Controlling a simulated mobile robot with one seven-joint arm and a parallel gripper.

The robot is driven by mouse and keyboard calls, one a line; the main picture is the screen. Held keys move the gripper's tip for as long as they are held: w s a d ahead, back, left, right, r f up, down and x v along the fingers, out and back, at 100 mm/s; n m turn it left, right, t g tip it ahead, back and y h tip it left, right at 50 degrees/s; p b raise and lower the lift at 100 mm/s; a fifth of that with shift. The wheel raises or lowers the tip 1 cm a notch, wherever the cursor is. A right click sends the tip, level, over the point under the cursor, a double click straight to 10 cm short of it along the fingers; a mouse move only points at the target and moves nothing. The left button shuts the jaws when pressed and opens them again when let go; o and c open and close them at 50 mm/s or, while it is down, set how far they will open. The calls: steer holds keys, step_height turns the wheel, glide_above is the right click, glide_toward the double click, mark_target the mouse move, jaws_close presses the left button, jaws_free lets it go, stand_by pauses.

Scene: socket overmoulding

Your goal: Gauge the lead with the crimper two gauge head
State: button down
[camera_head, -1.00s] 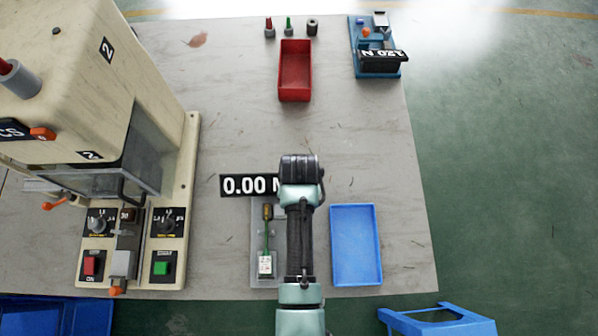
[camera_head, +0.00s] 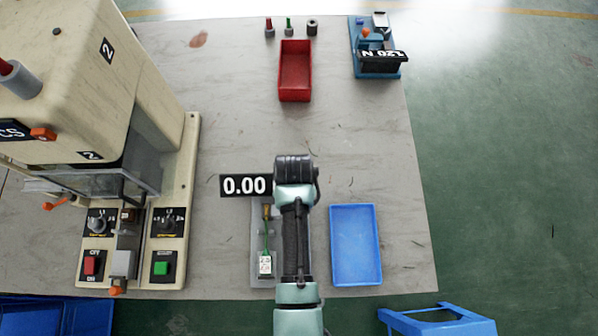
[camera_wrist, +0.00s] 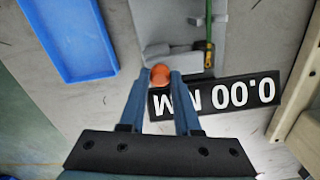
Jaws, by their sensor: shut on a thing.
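The gauge is a grey block (camera_head: 259,220) near the table's front edge, with a black display (camera_head: 246,185) reading 0.00 at its far end. My gripper (camera_wrist: 162,75) is shut on an orange knob (camera_wrist: 160,72) beside the display. In the head view my arm hides the knob and the block's right part.
An empty blue tray (camera_head: 334,245) is just right of my arm. A beige press (camera_head: 188,150) with buttons stands at the left. A red bin (camera_head: 295,97), small coloured pieces and a blue 120 N fixture (camera_head: 378,66) are at the back. The middle of the table is clear.

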steer(key=a, duration=0.4)
steer(key=c, duration=0.6)
jaws_free()
steer(key=shift+d, duration=0.1)
steer(key=shift+r, duration=0.25)
step_height(320, 180, up, 12)
steer(key=shift+r, duration=0.25)
steer(key=shift+w, duration=0.1)
